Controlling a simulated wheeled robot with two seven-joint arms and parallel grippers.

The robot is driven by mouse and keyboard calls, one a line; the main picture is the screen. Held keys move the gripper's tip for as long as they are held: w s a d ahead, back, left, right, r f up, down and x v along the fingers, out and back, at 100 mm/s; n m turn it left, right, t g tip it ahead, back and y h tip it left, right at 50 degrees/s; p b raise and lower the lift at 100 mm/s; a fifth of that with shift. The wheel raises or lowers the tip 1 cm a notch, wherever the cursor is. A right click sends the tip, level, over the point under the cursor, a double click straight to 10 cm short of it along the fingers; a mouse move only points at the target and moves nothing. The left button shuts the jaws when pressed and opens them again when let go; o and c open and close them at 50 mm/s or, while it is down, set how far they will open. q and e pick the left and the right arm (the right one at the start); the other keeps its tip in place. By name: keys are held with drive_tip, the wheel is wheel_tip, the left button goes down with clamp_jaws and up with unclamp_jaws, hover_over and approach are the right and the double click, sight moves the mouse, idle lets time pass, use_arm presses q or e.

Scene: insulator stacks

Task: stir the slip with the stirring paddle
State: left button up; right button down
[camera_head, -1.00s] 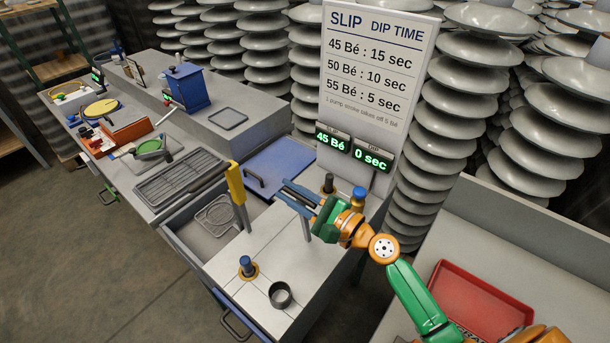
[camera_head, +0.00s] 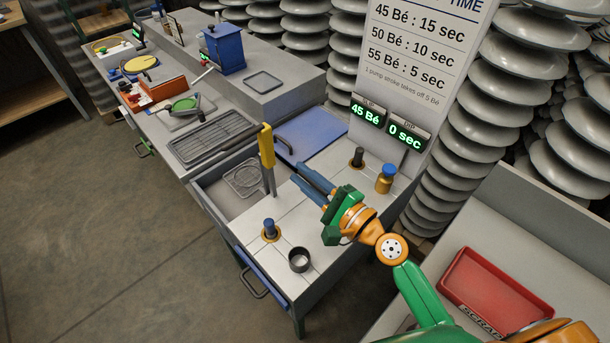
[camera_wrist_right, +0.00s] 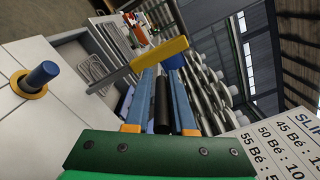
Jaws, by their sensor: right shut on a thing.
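My right gripper (camera_head: 312,180) reaches in from the right above the white-tiled counter, its blue fingers pointing left. In the right wrist view its fingers (camera_wrist_right: 160,98) are shut on a dark cylinder (camera_wrist_right: 162,105) lying along them; I cannot tell whether it is the stirring paddle's handle. A yellow-handled tool with a grey shaft (camera_head: 267,148) stands upright just left of the fingertips; its yellow part (camera_wrist_right: 160,53) crosses ahead of them in the wrist view. I see no slip surface. The slip display (camera_head: 368,112) reads 45 Bé, the dip display (camera_head: 406,135) 0 sec. My left gripper is out of view.
A blue-topped knob (camera_head: 269,228) and a dark cup (camera_head: 300,260) stand on the counter's front part. A dark knob (camera_head: 357,157) and a brass bottle (camera_head: 385,180) stand behind the gripper. A red scrap tray (camera_head: 490,293) lies at the right. Insulator stacks fill the back.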

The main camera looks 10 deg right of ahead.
drive_tip(key=c, duration=0.9)
unclamp_jaws()
drive_tip(key=shift+f, duration=0.1)
drive_tip(key=shift+c, duration=0.2)
drive_tip(key=shift+o, duration=0.5)
drive_tip(key=shift+w+d, duration=0.1)
drive_tip(key=b+v, duration=0.1)
drive_tip(key=v, duration=0.3)
drive_tip(key=b+v, duration=0.1)
drive_tip(key=v, duration=0.1)
drive_tip(key=shift+s+d+f+b, duration=0.1)
drive_tip(key=shift+s+f+b, duration=0.1)
drive_tip(key=shift+f+b, duration=0.15)
drive_tip(key=shift+s+d+r, duration=0.15)
drive_tip(key=shift+s+r, duration=0.1)
drive_tip(key=shift+r, duration=0.1)
